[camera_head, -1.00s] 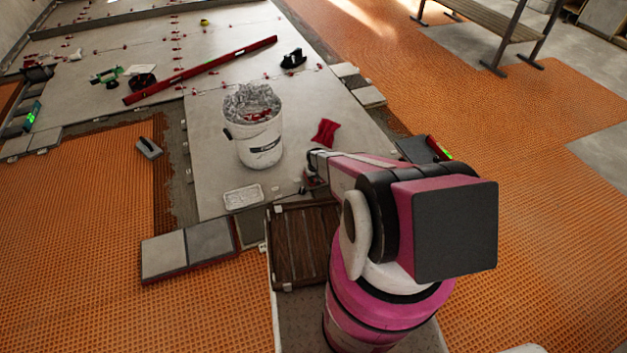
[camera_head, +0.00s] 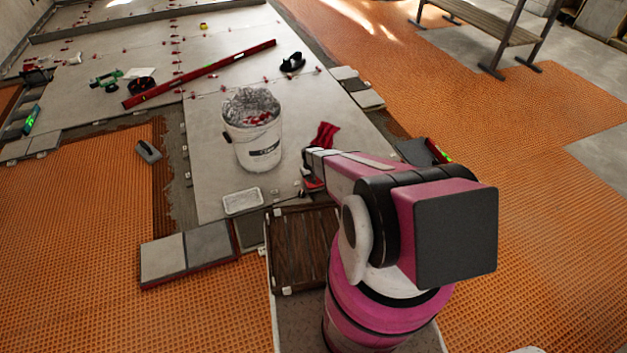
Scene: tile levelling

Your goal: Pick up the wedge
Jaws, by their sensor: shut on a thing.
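My gripper (camera_head: 307,186) is at the end of my pink and white arm, low over the near edge of the large grey tile floor. It is small in the picture and partly hidden by my arm. A small red piece, taken as the wedge (camera_head: 314,184), shows at the jaws, and they are shut on it. Its exact shape and how it sits between the fingers cannot be made out. Several other small red wedges (camera_head: 177,62) stand along the tile joints farther back.
A white bucket (camera_head: 258,158) of red and clear pieces stands left of my gripper. A white tray (camera_head: 243,201) lies in front of it. A red cloth (camera_head: 324,134) lies behind my arm. A long red level (camera_head: 200,72) lies across the tiles. A brown crate (camera_head: 303,245) is nearer me.

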